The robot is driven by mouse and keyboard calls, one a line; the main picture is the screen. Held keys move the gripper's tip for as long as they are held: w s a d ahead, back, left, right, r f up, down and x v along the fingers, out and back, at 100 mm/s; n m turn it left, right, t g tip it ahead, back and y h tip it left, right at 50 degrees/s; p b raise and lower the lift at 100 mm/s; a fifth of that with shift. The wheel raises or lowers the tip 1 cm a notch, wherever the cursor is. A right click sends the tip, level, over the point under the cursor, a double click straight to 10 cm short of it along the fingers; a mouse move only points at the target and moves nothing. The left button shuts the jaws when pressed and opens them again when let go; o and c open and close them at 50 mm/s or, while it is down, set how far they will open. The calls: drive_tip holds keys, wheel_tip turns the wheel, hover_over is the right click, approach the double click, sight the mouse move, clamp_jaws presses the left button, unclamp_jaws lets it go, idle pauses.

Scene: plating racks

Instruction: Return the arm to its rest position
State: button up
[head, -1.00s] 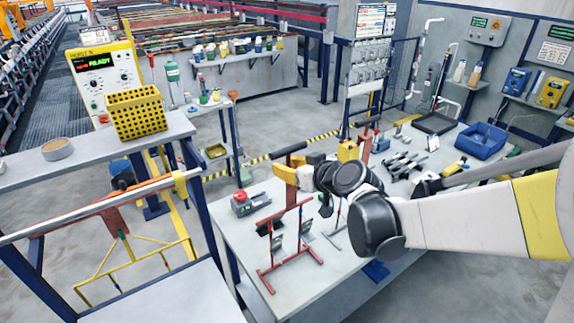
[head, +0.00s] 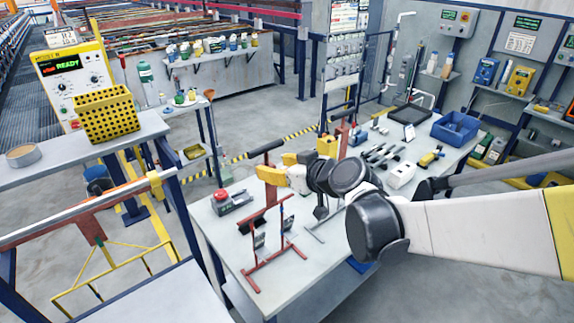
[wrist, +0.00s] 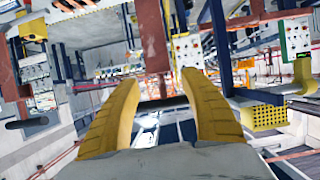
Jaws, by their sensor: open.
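My arm reaches in from the right in the head view, over the grey work table (head: 330,272). My gripper (head: 272,175) has yellow fingers and is at the table's left part, near a red post with a dark crossbar. In the wrist view the two yellow fingers of my gripper (wrist: 160,95) stand apart with nothing held between them. A red-brown upright (wrist: 153,40) shows beyond the fingertips. Whether it touches them cannot be told.
A red rack (head: 270,245) stands on the table below my gripper, with a red-button box (head: 232,202) beside it. Tools, a white box (head: 400,175) and a blue bin (head: 455,127) lie further right. A yellow basket (head: 107,115) sits on the left shelf.

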drive_tip(key=v, duration=0.7)
drive_tip(key=s+d+f+m+g+h+b, duration=0.1)
drive_tip(key=s+d+f+m+h+b, duration=0.1)
drive_tip(key=s+d+f+b, duration=0.2)
drive_tip(key=s+d+f+m+g+h+b, duration=0.1)
drive_tip(key=s+d+f+m+h+b, duration=0.1)
drive_tip(key=s+f+b, duration=0.6)
drive_tip(key=s+d+f+m+g+h+b, duration=0.2)
drive_tip(key=s+d+f+b, duration=0.4)
drive_tip(key=f, duration=0.7)
drive_tip(key=shift+s+d+m+h, duration=0.25)
drive_tip(key=shift+d+m+h, duration=0.2)
drive_tip(key=shift+h, duration=0.35)
drive_tip(key=shift+o, duration=0.4)
